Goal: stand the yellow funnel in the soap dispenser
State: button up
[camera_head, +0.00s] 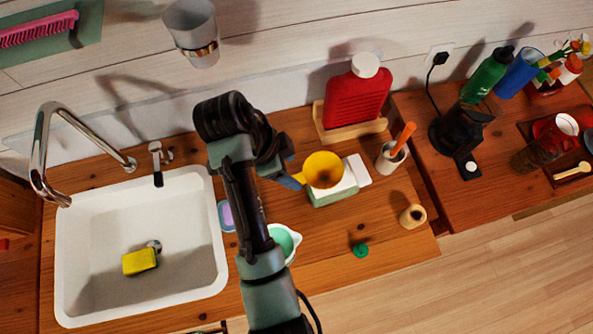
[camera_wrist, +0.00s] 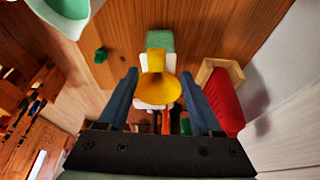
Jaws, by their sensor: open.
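The yellow funnel (camera_head: 323,169) is upright, wide mouth up, over a green block-shaped body with a white top (camera_head: 335,192). This body may be the soap dispenser; I cannot make out an opening. In the wrist view the funnel (camera_wrist: 158,88) narrows toward the green body (camera_wrist: 160,40). Whether its lower end sits inside or only on top is hidden. My gripper (camera_head: 291,181) is beside the funnel on its left. In the wrist view the open fingers (camera_wrist: 160,102) stand on either side of the funnel, with gaps visible.
A red bottle (camera_head: 357,97) on a wooden stand is behind the funnel. A white cup with an orange handle (camera_head: 391,155) stands to the right. A green cap (camera_head: 360,250), beige jar (camera_head: 412,216) and pale green bowl (camera_head: 284,240) are nearer. The sink (camera_head: 140,245) is left.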

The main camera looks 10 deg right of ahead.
jog(key=p+v, duration=0.6)
jog(key=v, duration=0.2)
jog(key=shift+r+p, duration=0.2)
jog(key=shift+p, duration=0.2)
jog(key=shift+a, duration=0.1)
